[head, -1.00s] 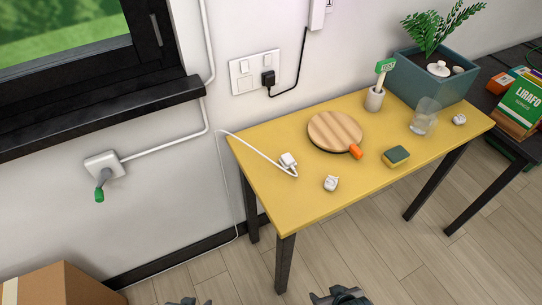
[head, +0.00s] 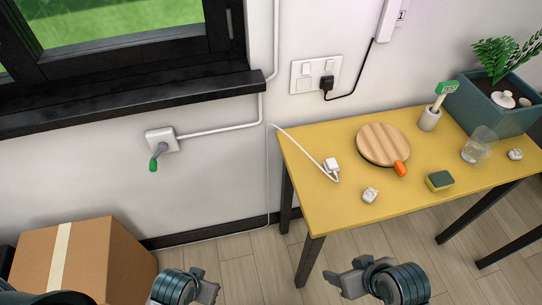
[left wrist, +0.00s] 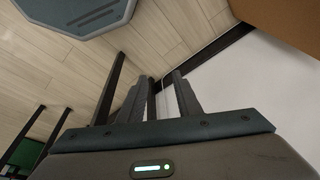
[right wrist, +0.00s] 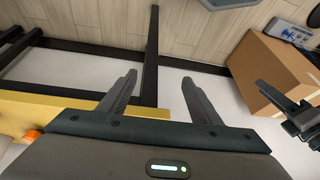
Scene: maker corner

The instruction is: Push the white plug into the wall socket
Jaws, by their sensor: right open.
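The white plug (head: 331,165) lies on the yellow table near its left end, its white cable running off the left edge. A double wall socket (head: 301,77) is on the wall above the table; a black plug (head: 327,83) fills its right side and the left side looks free. My right gripper (head: 333,281) is open and empty, low in front of the table; its fingers show apart in the right wrist view (right wrist: 159,80). My left gripper (head: 208,282) is low near the cardboard box; in the left wrist view (left wrist: 161,76) its fingers stand apart with nothing between.
The yellow table (head: 320,203) also holds a round wooden board (head: 382,143), a sponge (head: 439,181), a crumpled white piece (head: 370,195), a glass (head: 478,147) and a planter (head: 490,108). A cardboard box (head: 110,262) stands at left.

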